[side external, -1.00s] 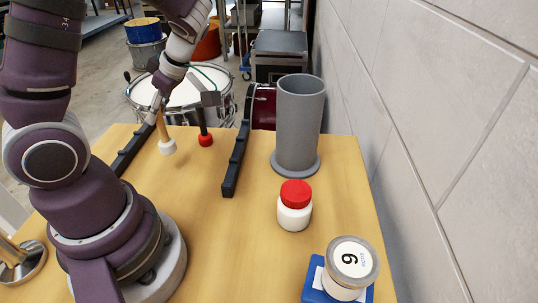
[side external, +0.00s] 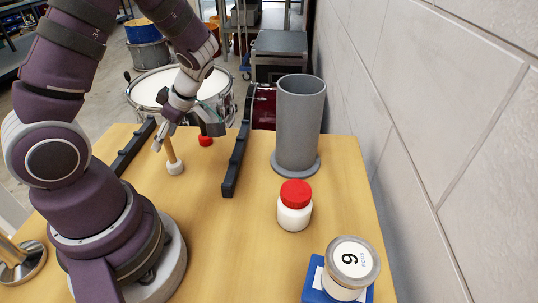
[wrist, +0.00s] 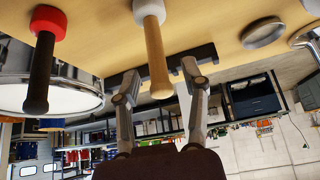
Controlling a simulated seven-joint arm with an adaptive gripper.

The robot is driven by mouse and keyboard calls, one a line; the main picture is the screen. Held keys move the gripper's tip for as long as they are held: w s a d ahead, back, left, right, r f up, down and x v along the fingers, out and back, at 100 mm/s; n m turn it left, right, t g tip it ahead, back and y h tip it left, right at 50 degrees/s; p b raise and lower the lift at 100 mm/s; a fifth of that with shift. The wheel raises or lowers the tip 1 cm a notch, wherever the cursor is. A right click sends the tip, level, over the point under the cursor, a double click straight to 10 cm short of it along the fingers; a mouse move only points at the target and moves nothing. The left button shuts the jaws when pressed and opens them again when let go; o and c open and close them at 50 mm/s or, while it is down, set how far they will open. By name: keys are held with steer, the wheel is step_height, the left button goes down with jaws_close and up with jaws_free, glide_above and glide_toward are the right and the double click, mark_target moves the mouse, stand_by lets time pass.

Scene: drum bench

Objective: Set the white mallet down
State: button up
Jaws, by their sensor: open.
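The white mallet (side external: 175,167) has a light wooden handle and a white head. It stands head down on the wooden table, handle up and leaning slightly in the side view. My gripper (side external: 185,138) is open, with its fingers spread to either side of the upper handle. In the wrist view the mallet's wooden handle (wrist: 156,55) reaches between the open fingertips (wrist: 155,82), with gaps on both sides. The handle's upper end is partly hidden by my gripper in the side view.
A red-headed mallet (side external: 205,141) with a dark handle stands just behind. Black notched rails (side external: 235,165) lie on both sides. A grey cylinder (side external: 298,125), a red-lidded white jar (side external: 294,207) and a numbered jar (side external: 350,268) stand to the right. Table between is clear.

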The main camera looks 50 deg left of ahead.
steer(key=shift+r, duration=0.1)
steer(key=v, duration=1.2)
steer(key=s+d+r+m+t+h, duration=0.1)
steer(key=d+m+t, duration=0.3)
steer(key=m, duration=0.8)
steer(key=s+d+r+m+t+h, duration=0.1)
steer(key=d+m+t+h, duration=0.3)
steer(key=m, duration=0.9)
steer(key=d+r+t, duration=0.1)
steer(key=d, duration=0.2)
steer(key=shift+r, duration=0.2)
